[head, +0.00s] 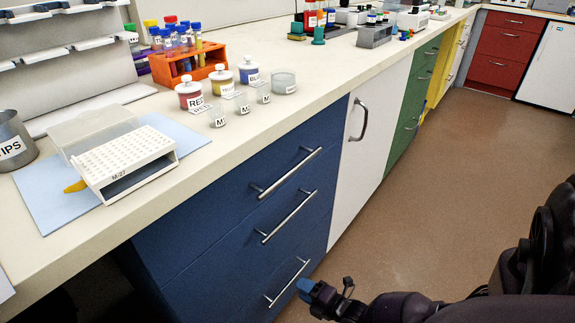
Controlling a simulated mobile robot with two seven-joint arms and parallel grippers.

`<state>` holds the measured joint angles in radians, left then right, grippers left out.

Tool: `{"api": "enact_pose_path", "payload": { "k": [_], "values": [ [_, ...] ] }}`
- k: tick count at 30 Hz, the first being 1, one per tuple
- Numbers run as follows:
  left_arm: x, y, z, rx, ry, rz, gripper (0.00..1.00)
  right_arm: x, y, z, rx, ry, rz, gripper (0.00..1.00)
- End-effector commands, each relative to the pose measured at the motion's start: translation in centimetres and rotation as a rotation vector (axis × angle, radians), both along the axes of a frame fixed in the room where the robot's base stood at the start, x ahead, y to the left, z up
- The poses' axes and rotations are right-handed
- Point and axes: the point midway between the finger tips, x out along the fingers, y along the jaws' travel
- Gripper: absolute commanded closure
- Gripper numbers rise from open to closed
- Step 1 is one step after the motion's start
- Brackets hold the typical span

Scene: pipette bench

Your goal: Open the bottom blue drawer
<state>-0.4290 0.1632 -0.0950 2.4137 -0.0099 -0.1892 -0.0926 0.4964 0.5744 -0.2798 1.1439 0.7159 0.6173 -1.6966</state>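The blue drawer cabinet (230,215) stands under the bench, with three silver bar handles one above another. The bottom blue drawer (262,296) looks shut and flush with those above. Its handle (288,283) is the lowest, near the floor. My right gripper (304,286) comes in from the lower right, with its blue tip just right of this handle in the picture. I cannot tell whether it touches the handle, or whether its fingers are apart. My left gripper is out of view.
The middle drawer handle (287,216) and top drawer handle (289,173) stick out above. A white cabinet door (370,140) with a curved handle adjoins on the right. The brown floor (430,220) before the cabinets is clear. A white tip rack (125,160) and labelled jars stand on the bench.

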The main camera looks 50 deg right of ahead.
Motion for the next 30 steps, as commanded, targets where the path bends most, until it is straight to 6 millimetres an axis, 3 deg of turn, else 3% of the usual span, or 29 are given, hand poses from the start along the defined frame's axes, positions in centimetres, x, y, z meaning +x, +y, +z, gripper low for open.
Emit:
{"api": "enact_pose_path", "payload": {
  "k": [10, 23, 30],
  "values": [
    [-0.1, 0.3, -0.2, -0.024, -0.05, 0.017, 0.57, 4.3, 0.4, -1.2, 0.0, 0.004, 0.001, 0.64],
    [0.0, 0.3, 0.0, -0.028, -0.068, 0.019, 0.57, 5.2, 0.4, -1.1, 0.0, 0.001, 0.0, 0.64],
    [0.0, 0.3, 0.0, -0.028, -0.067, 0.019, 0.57, 5.2, 0.4, -1.1, 0.0, 0.001, 0.0, 1.0]
  ]
}}
